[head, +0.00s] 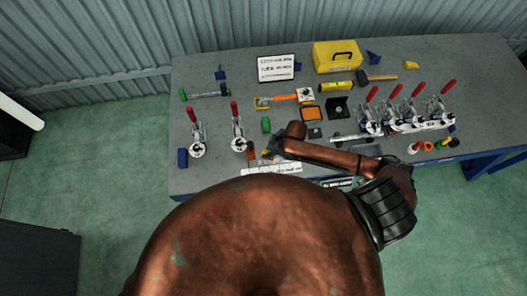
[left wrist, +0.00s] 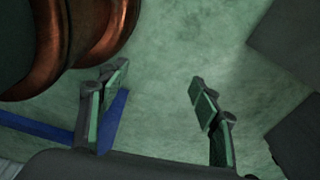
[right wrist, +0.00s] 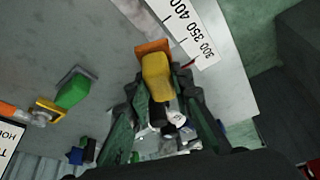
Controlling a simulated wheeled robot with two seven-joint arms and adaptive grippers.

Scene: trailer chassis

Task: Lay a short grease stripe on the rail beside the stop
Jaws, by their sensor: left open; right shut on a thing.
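My right gripper (right wrist: 158,88) is shut on a yellow tool (right wrist: 156,72) with a black part between the fingers. An orange-brown block (right wrist: 152,47) shows right at the tool's far end; I cannot tell whether they touch. In the head view the right gripper (head: 271,153) is low at the table's front edge, partly hidden by my arm. A white scale strip (head: 275,169) with black numbers lies beside it and also shows in the right wrist view (right wrist: 188,27). No grease stripe can be made out. My left gripper (left wrist: 158,82) is open and empty above the green floor.
Toggle clamps with red handles stand on the grey table (head: 220,180), one (head: 197,138) at left, one (head: 238,132) near the gripper, several (head: 405,112) at right. A green block (head: 266,125), an orange-handled tool (head: 284,98) and a yellow case (head: 337,57) lie farther back.

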